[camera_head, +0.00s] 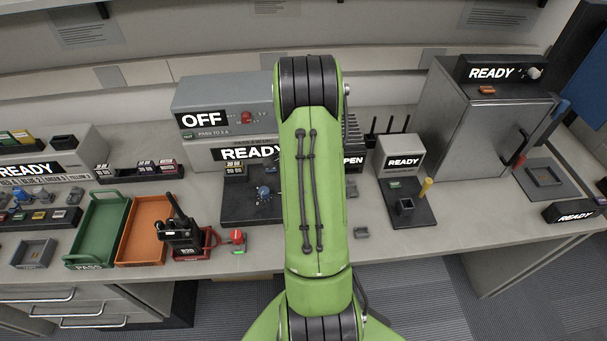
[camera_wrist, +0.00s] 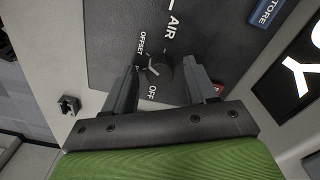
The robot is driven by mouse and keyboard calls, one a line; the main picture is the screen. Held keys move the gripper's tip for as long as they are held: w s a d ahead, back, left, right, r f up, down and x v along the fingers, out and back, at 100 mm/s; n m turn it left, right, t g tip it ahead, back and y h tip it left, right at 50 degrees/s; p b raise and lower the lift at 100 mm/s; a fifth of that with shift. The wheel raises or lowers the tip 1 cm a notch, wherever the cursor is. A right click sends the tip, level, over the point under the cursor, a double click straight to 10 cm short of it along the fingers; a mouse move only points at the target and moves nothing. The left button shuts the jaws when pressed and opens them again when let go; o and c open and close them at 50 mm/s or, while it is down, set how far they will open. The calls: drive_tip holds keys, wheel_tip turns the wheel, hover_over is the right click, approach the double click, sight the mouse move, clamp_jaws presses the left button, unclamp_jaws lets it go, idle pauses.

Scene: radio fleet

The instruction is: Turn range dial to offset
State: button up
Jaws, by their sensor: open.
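In the wrist view, a dark round dial (camera_wrist: 157,68) with a pale pointer mark sits on a dark panel (camera_wrist: 110,30). The label OFFSET is at its left and OFF is below it; the word AIR is above. I cannot tell exactly which mark the pointer lines up with. My gripper (camera_wrist: 161,71) is open, with one finger on each side of the dial. Gaps show between the fingers and the dial, and contact cannot be made out. In the head view my arm hides the gripper and the dial.
In the wrist view a blue STORE label (camera_wrist: 268,10) and a red piece (camera_wrist: 217,90) lie to the right of the dial. In the head view a handheld radio (camera_head: 180,232) stands by the orange tray (camera_head: 143,230). A grey cabinet (camera_head: 490,135) stands at right.

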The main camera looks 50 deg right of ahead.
wheel_tip(320, 180, up, 16)
drive_tip(key=p, duration=0.3)
drive_tip(key=shift+f, duration=0.2)
drive_tip(key=w+a+r+n+t+h, duration=0.1)
drive_tip(key=a+r+n, duration=0.4)
drive_tip(key=a, duration=0.4)
drive_tip(key=a+r+n+t, duration=0.2)
drive_tip(key=a+r+n, duration=0.3)
drive_tip(key=a, duration=0.4)
drive_tip(key=s+a+r+n+t+y, duration=0.1)
drive_tip(key=s+a+n+t, duration=0.1)
drive_tip(key=s+a+n, duration=0.8)
drive_tip(key=a+n, duration=0.2)
drive_tip(key=shift+a+r+t, duration=0.3)
drive_tip(key=shift+a, duration=0.05)
